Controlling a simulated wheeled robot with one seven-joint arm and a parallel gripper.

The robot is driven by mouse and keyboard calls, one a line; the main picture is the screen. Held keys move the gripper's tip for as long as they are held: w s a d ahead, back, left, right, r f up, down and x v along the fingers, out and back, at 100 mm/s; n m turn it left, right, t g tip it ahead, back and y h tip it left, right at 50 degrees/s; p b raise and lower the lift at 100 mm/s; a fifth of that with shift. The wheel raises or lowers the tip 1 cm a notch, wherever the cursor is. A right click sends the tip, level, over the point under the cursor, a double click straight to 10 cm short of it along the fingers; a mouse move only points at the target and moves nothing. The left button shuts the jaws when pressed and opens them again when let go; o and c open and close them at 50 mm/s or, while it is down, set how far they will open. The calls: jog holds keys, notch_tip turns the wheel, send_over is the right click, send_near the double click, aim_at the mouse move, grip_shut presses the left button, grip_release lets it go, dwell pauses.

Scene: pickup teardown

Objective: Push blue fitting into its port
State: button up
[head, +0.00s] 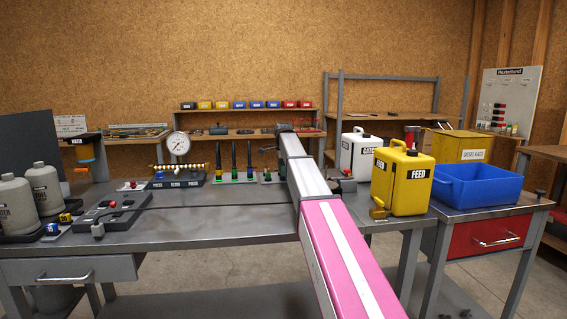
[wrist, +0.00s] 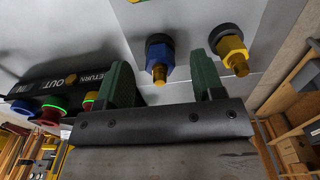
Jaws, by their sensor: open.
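The blue fitting (wrist: 160,52) shows in the wrist view, with a dark round collar behind it and a brass tip towards me. It stands out from a pale grey surface. My gripper (wrist: 161,65) is open, with one green finger on each side of the blue fitting in the picture. I see a gap on both sides, and cannot tell how deep it sits between the fingers. A black block (wrist: 65,88) marked RETURN and OUT is at the left, with blue, red, green and yellow ringed ports below it; the left finger partly hides it. In the head view, my gripper (head: 284,128) is small and dark.
A yellow fitting (wrist: 231,50) stands just right of the right finger. In the head view, a yellow FEED can (head: 403,190), a white can (head: 358,153) and a blue bin (head: 480,187) stand at the right. The bench's front middle (head: 220,220) is clear.

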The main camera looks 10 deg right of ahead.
jog(key=shift+f, duration=0.55)
grip_shut()
jog(key=shift+r, duration=0.1)
jog(key=shift+r, duration=1)
jog(key=shift+r, duration=1.95)
